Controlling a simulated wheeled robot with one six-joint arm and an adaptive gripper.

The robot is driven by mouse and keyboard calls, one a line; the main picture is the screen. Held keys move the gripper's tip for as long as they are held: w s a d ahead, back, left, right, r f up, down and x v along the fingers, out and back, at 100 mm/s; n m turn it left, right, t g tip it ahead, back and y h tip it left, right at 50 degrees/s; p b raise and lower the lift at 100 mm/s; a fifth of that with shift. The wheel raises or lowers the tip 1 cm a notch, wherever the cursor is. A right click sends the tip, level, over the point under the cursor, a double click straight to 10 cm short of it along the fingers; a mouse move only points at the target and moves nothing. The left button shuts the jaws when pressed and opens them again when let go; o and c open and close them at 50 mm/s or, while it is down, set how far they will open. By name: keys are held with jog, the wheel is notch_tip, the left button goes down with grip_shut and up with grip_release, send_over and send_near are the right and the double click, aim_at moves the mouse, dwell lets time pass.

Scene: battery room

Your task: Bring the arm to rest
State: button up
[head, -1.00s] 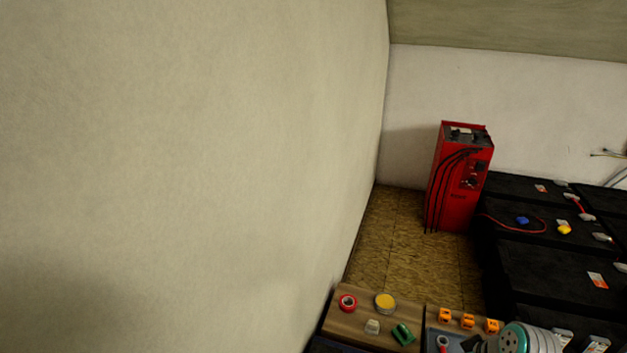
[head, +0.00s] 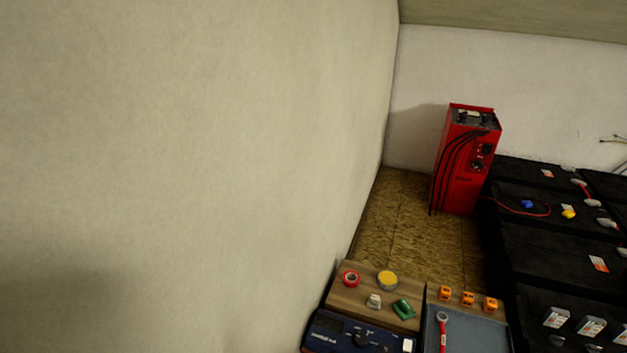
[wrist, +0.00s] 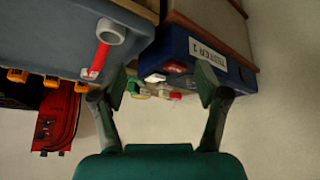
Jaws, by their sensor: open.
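My gripper (wrist: 161,88) shows in the wrist view with its two green-padded fingers spread apart. Nothing is held between them. Beyond the fingers is a blue box labelled TESTER 1 (wrist: 180,42), with small white, red and green items near its edge. I cannot tell how far they are from the fingertips. My arm and gripper do not show in the head view.
A wooden board (head: 352,297) holds red tape, a yellow-topped tin and a green item. A red charger (head: 462,165) and black batteries (head: 550,255) stand behind. A wall fills the left.

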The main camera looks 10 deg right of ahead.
jog(key=s+a+f+m+t+h, duration=0.1)
jog(key=s+a+t, duration=0.2)
jog(key=s+a, duration=0.75)
jog(key=s+a+r+t, duration=0.2)
jog(key=s+r, duration=0.4)
jog(key=s, duration=0.1)
jog(key=s+a+r+t+y, duration=0.1)
jog(key=s+a+r+t, duration=0.1)
jog(key=s+r, duration=0.5)
jog(key=shift+s+a+r+t, duration=0.3)
jog(key=shift+s+t, duration=0.2)
jog(key=shift+t, duration=0.2)
